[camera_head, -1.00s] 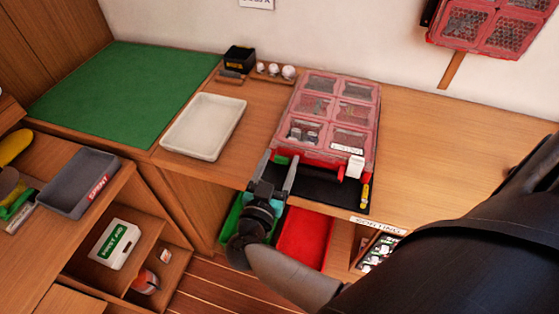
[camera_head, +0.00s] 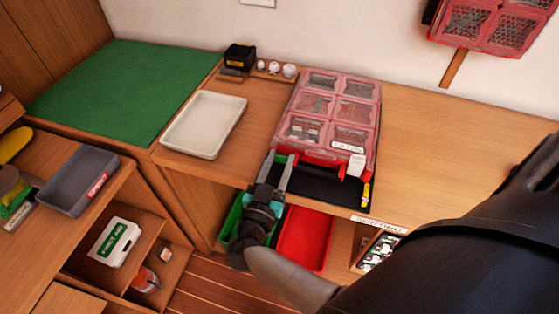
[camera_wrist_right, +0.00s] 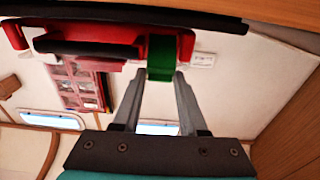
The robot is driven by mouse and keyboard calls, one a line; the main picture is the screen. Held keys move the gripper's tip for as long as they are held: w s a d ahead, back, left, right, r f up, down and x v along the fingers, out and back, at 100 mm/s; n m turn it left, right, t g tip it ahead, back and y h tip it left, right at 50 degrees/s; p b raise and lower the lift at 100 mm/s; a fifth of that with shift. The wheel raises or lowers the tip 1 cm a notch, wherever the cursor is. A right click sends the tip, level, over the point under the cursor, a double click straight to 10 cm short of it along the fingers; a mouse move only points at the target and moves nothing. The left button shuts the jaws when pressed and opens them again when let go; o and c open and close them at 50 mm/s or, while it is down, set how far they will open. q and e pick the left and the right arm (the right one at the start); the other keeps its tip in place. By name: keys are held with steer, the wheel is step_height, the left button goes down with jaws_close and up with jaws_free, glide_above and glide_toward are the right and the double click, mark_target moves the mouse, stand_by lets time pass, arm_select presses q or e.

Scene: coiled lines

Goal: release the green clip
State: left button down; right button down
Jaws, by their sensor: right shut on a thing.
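The green clip (camera_head: 282,159) is at the front left corner of the red organizer case (camera_head: 312,157), which lies on a black mat (camera_head: 318,187) on the bench. My right gripper (camera_head: 280,163) reaches up to the clip from the front. In the right wrist view the green clip (camera_wrist_right: 161,58) stands between the two fingertips (camera_wrist_right: 162,74), on the red case edge beside a dark handle (camera_wrist_right: 88,48). The fingers are shut on the clip. A white clip (camera_head: 356,165) is at the case's front right. My left gripper is not in view.
A cream tray (camera_head: 240,128) and a green mat (camera_head: 120,90) lie left of the case. A red bin (camera_head: 305,240) and a green bin (camera_head: 232,222) sit below the bench edge. The bench right of the case is clear.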

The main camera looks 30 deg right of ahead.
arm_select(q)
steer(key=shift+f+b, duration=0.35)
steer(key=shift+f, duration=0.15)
arm_select(e)
steer(key=shift+s+a+f+t+h, duration=0.1)
steer(key=shift+f+t+h, duration=0.2)
steer(key=shift+h, duration=0.1)
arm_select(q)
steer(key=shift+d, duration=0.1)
arm_select(e)
steer(key=shift+c, duration=2.2)
jaws_free()
